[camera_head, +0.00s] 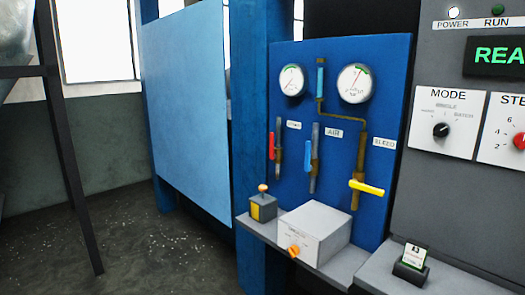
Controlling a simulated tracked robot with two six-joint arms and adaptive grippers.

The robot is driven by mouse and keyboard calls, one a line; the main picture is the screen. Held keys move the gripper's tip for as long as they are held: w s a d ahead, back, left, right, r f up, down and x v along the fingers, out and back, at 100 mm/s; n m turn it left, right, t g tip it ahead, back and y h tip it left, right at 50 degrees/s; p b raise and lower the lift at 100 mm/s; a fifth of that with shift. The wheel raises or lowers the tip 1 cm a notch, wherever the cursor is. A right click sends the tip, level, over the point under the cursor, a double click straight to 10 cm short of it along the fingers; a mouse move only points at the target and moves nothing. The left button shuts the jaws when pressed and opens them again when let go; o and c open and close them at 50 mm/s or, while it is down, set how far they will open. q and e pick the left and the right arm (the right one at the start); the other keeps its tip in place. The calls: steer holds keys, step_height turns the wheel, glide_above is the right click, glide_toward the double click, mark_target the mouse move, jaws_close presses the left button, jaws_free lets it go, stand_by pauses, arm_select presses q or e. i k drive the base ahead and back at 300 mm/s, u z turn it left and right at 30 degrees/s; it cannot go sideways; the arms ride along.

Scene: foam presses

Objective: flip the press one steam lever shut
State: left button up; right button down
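A blue valve panel (340,220) stands right of centre. A red lever (271,146) hangs vertically along the left pipe, beside a small white label (293,125) too blurred to read surely; it may be the steam lever. A yellow lever (367,187) lies about level across the right brass pipe, below the BLEED label (384,143). Neither of my grippers is in view.
Two round gauges (354,83) sit above the levers. Below, a grey shelf (340,268) carries a grey box with an orange knob (293,251) and a small yellow button box (263,208). A grey control cabinet (430,190) stands at right. The floor at left is mostly clear.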

mark_target(272, 156)
steer(key=k, duration=0.45)
steer(key=u, duration=0.3)
steer(key=i, duration=0.6)
steer(key=u, duration=1)
steer(key=i, duration=1.2)
steer(key=z, duration=0.35)
steer(key=i, duration=0.7)
steer(key=z, duration=0.7)
steer(key=k, duration=0.9)
steer(key=z, duration=0.15)
steer(key=i, duration=0.9)
